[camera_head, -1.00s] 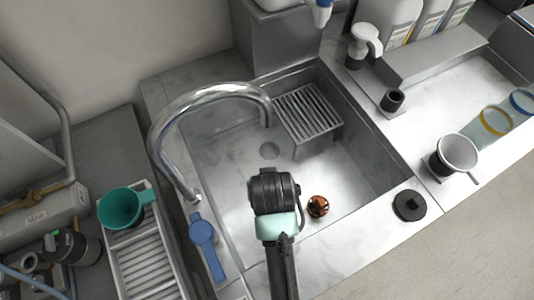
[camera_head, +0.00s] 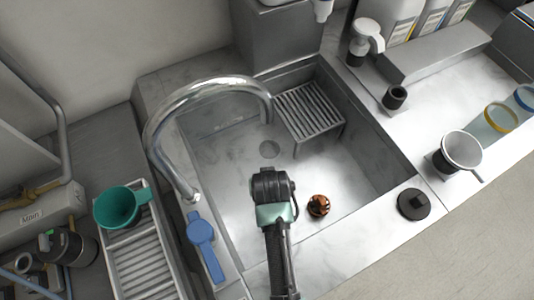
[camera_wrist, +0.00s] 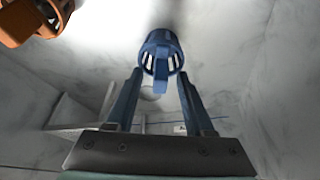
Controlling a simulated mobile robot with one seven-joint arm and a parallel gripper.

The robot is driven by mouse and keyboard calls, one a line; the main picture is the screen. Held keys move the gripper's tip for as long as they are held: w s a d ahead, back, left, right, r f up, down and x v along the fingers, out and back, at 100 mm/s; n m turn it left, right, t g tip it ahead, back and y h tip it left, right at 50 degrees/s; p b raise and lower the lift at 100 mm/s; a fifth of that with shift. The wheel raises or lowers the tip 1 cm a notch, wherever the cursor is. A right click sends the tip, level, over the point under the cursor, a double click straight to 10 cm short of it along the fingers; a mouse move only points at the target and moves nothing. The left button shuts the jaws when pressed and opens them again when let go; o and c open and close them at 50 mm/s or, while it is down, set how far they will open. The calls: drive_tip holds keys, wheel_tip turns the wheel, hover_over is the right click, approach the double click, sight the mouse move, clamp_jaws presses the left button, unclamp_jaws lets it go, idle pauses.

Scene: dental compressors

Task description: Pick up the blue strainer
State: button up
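The blue strainer (camera_wrist: 162,48) is in the wrist view, a round slotted cup with a tab pointing toward my gripper. My gripper (camera_wrist: 160,76) is open, with one finger on each side of the tab. The cup lies just beyond the fingertips; I cannot tell whether either finger touches it. In the head view my gripper (camera_head: 272,184) is over the sink basin, and its fingers and the blue strainer are hidden behind it.
A copper-orange strainer (camera_head: 318,205) lies in the basin right of my gripper; it also shows in the wrist view (camera_wrist: 28,20). A curved faucet (camera_head: 205,88) and blue lever (camera_head: 203,240) stand left. A metal rack (camera_head: 309,112) is at the back. A black stopper (camera_head: 413,204) is on the right rim.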

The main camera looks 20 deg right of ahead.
clamp_jaws()
